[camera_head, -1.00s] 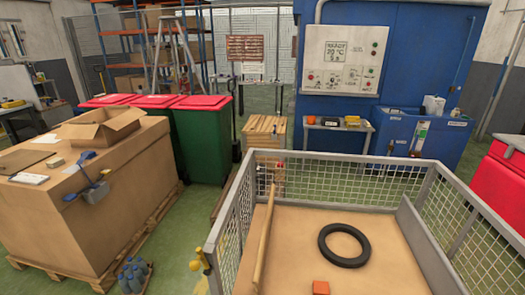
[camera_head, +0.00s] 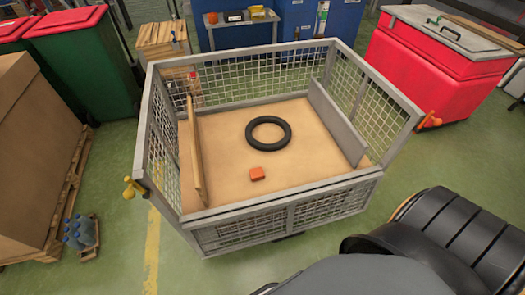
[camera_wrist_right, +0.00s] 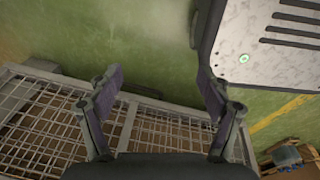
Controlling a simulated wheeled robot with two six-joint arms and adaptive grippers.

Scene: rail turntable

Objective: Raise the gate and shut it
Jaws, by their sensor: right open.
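The mesh-sided cart (camera_head: 153,125) stands in front of me, with its left, back and right walls upright. Its front mesh gate (camera_head: 290,216) hangs down on the near side, below the level of the side walls. A yellow latch (camera_head: 132,187) is at the left front corner and an orange latch (camera_head: 430,120) at the right front corner. My right gripper (camera_wrist_right: 160,80) is open and empty, with a mesh panel (camera_wrist_right: 75,106) in view below and beyond its fingers. I cannot tell whether they touch it. My left gripper is out of view.
In the cart lie a black ring (camera_head: 268,132), an orange block (camera_head: 257,174), a wooden plank (camera_head: 193,150) and a grey board (camera_head: 335,122). A red bin (camera_head: 400,70) stands to the right, blue bottles (camera_head: 79,232) to the left.

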